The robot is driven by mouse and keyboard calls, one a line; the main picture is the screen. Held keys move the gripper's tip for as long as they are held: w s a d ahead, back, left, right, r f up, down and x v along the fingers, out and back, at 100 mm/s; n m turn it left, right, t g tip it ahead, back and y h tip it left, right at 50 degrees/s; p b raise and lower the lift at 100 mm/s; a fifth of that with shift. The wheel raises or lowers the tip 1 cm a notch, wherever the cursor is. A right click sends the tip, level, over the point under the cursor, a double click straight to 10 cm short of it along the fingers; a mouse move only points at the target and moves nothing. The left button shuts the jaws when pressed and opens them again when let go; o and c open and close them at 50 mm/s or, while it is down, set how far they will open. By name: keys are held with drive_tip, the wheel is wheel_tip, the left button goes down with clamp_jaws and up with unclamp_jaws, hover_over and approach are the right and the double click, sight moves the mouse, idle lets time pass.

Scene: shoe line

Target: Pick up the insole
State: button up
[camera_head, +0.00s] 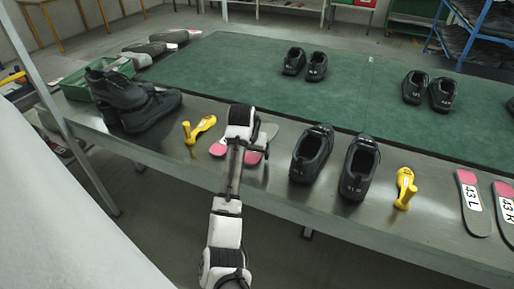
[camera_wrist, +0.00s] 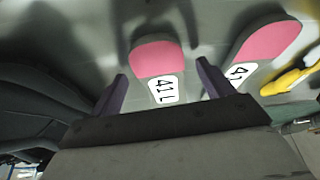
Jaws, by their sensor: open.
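A grey insole with a pink heel and a "41 L" label lies flat on the metal table; in the wrist view this insole (camera_wrist: 156,55) is between my two fingertips. It also shows in the head view (camera_head: 254,157), mostly hidden by my gripper (camera_head: 240,128). A second pink-heeled insole (camera_wrist: 264,42) lies beside it, its label partly hidden by a finger. My gripper (camera_wrist: 162,86) is open, with dark fingers to either side of the 41 L insole's label end. I cannot tell how far the fingertips are above the table.
Yellow-handled tools (camera_head: 200,129) (camera_head: 405,188) lie on the table (camera_head: 280,187) to both sides. Black shoes (camera_head: 311,155) stand close on the right, and boots (camera_head: 140,102) on the left. A "43 L" insole (camera_head: 472,203) lies far right. A green mat (camera_head: 245,70) lies behind.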

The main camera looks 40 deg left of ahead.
drive_tip(key=shift+f, duration=0.3)
drive_tip(key=c, duration=1.1)
drive_tip(key=shift+o, duration=0.2)
drive_tip(key=shift+r, duration=0.15)
